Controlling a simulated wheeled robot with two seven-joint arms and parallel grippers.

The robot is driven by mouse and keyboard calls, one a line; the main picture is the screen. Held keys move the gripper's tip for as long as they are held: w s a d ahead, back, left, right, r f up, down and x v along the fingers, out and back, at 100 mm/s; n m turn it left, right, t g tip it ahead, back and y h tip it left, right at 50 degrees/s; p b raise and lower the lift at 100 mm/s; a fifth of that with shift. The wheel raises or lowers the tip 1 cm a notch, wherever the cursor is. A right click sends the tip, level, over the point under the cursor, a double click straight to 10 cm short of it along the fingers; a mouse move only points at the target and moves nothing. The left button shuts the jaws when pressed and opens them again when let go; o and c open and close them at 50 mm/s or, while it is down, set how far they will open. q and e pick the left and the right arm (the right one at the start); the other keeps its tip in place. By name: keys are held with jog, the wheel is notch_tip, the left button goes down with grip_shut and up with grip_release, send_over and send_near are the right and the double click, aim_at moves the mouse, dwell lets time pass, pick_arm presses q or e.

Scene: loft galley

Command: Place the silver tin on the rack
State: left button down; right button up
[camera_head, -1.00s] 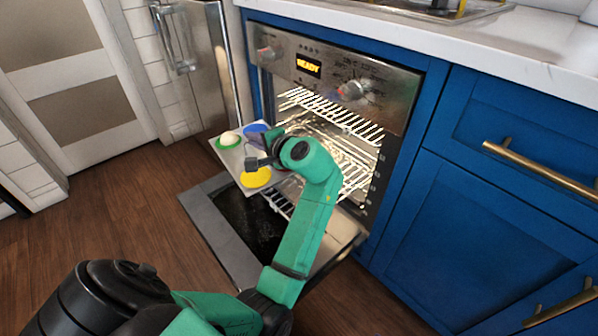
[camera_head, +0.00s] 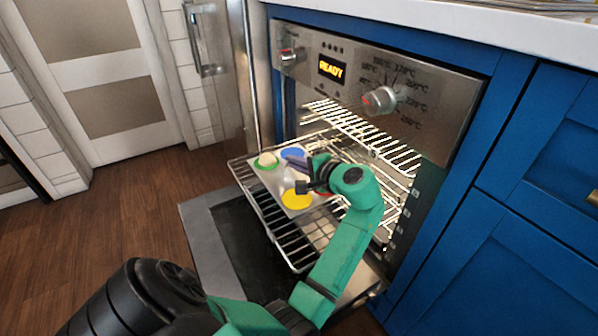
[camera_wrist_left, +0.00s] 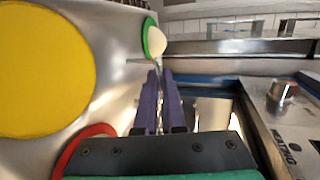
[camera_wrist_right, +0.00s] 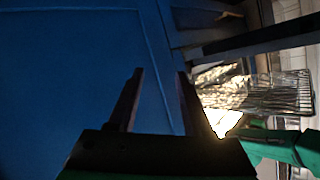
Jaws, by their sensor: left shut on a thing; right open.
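The silver tin (camera_head: 281,176) is a flat, shiny metal tray with green, blue and yellow discs on it; a pale round thing rests on the green disc. My left gripper (camera_head: 301,175) is shut on the tin's right edge. In the left wrist view, the fingers (camera_wrist_left: 160,100) grip that edge, and a red disc (camera_wrist_left: 85,145) shows partly. The wire rack (camera_head: 313,232) is pulled out of the oven, under and around the tin. I cannot tell whether the tin touches it. My right gripper (camera_wrist_right: 158,85) is open and empty before blue cabinets.
The oven door (camera_head: 225,235) is folded down below the rack. The lit oven cavity holds another wire rack (camera_head: 365,135) higher up. A steel refrigerator door (camera_head: 220,85) stands left of the oven and blue cabinets (camera_head: 450,250) to the right. Wooden floor is clear at left.

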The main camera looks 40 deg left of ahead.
aim_at(293, 173)
pick_arm(q)
notch_tip(293, 173, down, 4)
jog(key=shift+r+b, duration=0.15)
jog(key=shift+b, duration=0.5)
jog(key=shift+r, duration=0.1)
pick_arm(e)
jog(key=shift+w+r+t, duration=0.2)
jog(key=shift+w+t, duration=0.1)
jog(key=shift+w, duration=0.3)
jog(key=shift+w+r+t, duration=0.15)
jog(key=shift+w+t, duration=0.15)
jog(key=shift+w, duration=0.25)
pick_arm(q)
jog(key=c, duration=1)
grip_release()
pick_arm(e)
jog(key=shift+w+r, duration=0.1)
pick_arm(q)
jog(key=shift+r+p, duration=0.1)
jog(key=shift+p, duration=0.2)
